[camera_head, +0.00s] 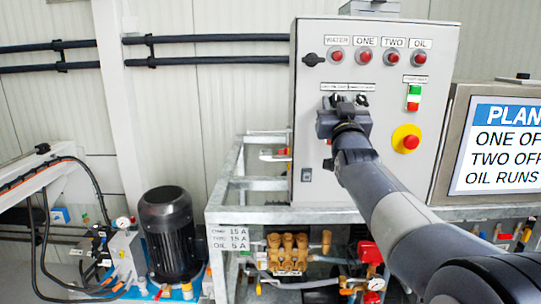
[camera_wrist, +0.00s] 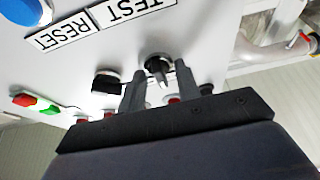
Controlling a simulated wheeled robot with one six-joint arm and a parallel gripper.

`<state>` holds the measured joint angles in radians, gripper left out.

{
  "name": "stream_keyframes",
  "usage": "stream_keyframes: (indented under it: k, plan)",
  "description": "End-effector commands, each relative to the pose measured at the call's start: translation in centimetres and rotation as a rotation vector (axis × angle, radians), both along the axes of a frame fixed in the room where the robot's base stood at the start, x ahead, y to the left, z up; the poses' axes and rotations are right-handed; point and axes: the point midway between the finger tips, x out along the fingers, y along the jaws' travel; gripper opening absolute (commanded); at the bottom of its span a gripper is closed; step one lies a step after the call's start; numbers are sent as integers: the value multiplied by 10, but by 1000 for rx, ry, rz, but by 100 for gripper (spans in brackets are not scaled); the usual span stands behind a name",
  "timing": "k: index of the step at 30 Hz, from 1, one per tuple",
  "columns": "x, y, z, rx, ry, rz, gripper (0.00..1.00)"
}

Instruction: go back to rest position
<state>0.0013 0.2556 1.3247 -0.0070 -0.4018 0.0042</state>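My gripper (camera_head: 349,101) is in front of the grey control panel (camera_head: 318,190), near its middle, below the labelled row of red lamps. In the wrist view, the two dark fingers of my gripper (camera_wrist: 160,68) stand apart. A black knob (camera_wrist: 158,66) on the panel shows in the gap between the fingertips, with visible space on both sides. I cannot tell how far the tips are from the panel face. My arm reaches in from the lower right in the head view and covers part of the panel.
A red-and-green switch (camera_head: 414,97) and a red button on yellow (camera_head: 406,139) are right of my gripper. A screen (camera_head: 499,147) stands further right. A metal frame (camera_head: 238,215) with brass pump parts (camera_head: 288,250) is below. A black motor (camera_head: 168,232) stands at left.

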Motion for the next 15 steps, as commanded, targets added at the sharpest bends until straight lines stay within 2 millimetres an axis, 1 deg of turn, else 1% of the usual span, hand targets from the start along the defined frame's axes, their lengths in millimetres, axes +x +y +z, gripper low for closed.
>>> stream_keyframes:
  k: [8, 11, 15]
  plan:
    - [-2, 0, -1, 0, 0, 0, 32]
    - [-8, 0, -4, 2, -1, 0, 32]
    - [-25, 0, -11, 3, -2, 0, 32]
